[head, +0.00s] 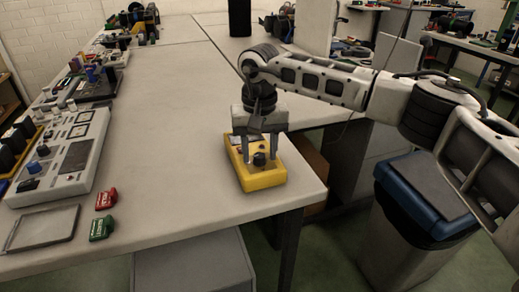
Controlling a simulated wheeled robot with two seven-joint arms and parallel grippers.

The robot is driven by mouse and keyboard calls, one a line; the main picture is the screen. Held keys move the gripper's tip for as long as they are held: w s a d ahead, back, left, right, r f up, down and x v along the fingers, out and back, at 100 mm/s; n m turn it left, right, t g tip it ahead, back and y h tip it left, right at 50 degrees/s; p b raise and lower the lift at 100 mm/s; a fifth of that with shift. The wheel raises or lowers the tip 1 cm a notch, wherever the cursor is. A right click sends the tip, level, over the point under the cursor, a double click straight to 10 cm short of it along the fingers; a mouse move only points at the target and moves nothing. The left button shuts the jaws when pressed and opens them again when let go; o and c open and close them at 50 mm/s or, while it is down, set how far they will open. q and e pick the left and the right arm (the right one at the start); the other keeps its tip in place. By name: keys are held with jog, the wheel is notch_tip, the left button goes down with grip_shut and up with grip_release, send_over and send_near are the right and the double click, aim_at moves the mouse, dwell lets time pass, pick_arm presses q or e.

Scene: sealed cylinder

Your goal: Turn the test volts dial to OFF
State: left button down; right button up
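A yellow handheld meter (264,181) lies on the bench near its front right corner. A black dial (260,159) shows on its face; its markings are too small to read, so I cannot tell its setting. My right gripper (260,153) points down over the meter, its two fingers apart, one on each side of the dial as seen from here. I cannot tell whether the fingers touch the dial. My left gripper is not in view.
A grey instrument panel (70,160) with knobs stands at the left. A green block (102,228), a red block (106,198) and a flat grey tray (42,229) lie at the front left. The middle of the bench is clear. A blue-lidded bin (425,195) stands at the right.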

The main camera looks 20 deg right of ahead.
aim_at(259, 155)
notch_tip(259, 155, up, 16)
jog(key=shift+p, duration=0.4)
dwell(0.3)
